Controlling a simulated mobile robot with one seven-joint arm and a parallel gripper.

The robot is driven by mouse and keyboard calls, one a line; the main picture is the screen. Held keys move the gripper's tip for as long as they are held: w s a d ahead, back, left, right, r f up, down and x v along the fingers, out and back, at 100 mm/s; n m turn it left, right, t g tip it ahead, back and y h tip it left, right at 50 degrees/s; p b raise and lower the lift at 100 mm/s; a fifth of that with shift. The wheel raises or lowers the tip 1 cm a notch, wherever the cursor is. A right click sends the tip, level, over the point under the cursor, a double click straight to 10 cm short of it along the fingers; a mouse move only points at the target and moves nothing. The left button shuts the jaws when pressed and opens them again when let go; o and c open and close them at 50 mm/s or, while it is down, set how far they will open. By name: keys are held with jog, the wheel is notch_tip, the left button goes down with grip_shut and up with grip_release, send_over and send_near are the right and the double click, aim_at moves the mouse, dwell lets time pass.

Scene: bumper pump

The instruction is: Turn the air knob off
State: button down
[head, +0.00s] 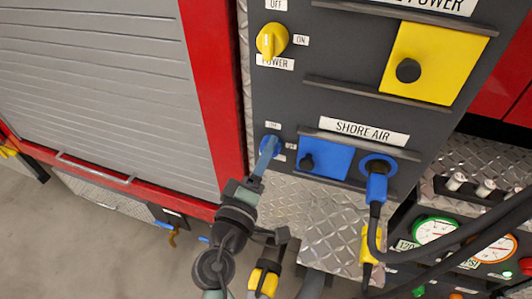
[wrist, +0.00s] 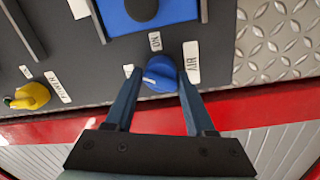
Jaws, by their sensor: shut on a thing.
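The blue air knob (wrist: 160,73) sits on the dark panel between my gripper's (wrist: 157,77) two fingertips, which are closed on its sides. A white mark shows on the knob's left part in the wrist view, on the side away from the AIR label (wrist: 192,62). The ON label (wrist: 155,41) is above it there. A sliver of a white label shows behind the left finger. In the head view, the air knob (head: 276,144) is largely covered by my gripper (head: 268,150), with a small label (head: 273,126) just above it.
A blue plate with a black knob (head: 307,161) and a plugged blue air connector (head: 377,185) with a dark hose lie right of the air knob. The yellow power knob (head: 272,40) is above. Black ledges stick out from the panel. Diamond plate (head: 330,225) lies below.

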jog(key=shift+a+f+n+y+p, duration=0.1)
jog(key=shift+n+p, duration=0.2)
jog(key=shift+n, duration=0.85)
jog(key=shift+d+f+n+y+p, duration=0.15)
jog(key=shift+n+p, duration=0.1)
jog(key=shift+n, duration=0.85)
jog(key=shift+a+f+n+y+p, duration=0.15)
jog(key=shift+n+p, duration=0.15)
jog(key=shift+n, duration=0.85)
jog(key=c, duration=0.6)
grip_release()
jog(key=shift+c, duration=0.2)
jog(key=shift+o, duration=1.5)
jog(key=shift+r, duration=0.15)
jog(key=shift+s, duration=0.15)
